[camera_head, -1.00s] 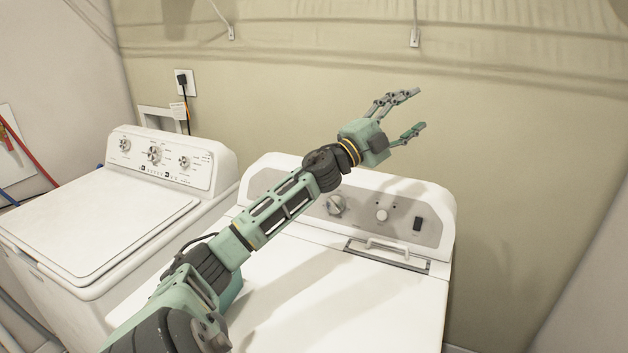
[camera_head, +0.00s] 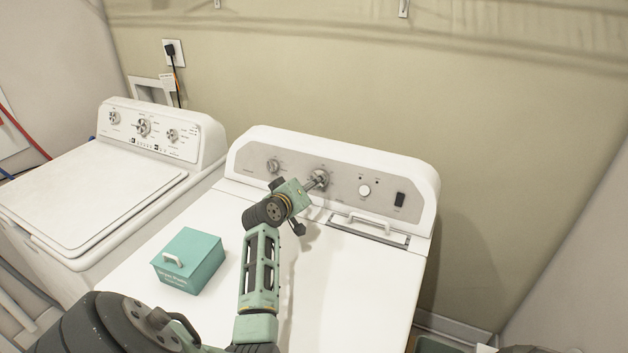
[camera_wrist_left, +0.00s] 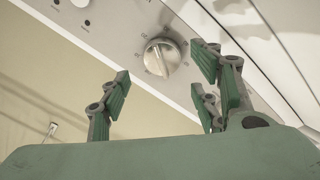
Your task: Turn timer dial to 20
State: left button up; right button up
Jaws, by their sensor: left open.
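The machine's control panel (camera_head: 338,180) has a round dial (camera_head: 321,177) in the middle, partly covered by my left gripper (camera_head: 316,184). In the left wrist view, a silver dial (camera_wrist_left: 162,57) with a raised grip bar and small marks around it lies beyond the fingers. Contact cannot be told. My right gripper is not in view.
A smaller knob (camera_head: 273,165), a white round button (camera_head: 364,190) and a black switch (camera_head: 400,199) share the panel. A teal box (camera_head: 188,259) with a handle sits on the machine top. A washer (camera_head: 95,200) stands at the left. The machine top's right side is clear.

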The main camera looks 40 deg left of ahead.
pick_arm(q)
jog(key=shift+x, duration=2.95)
jog(key=shift+d, duration=0.1)
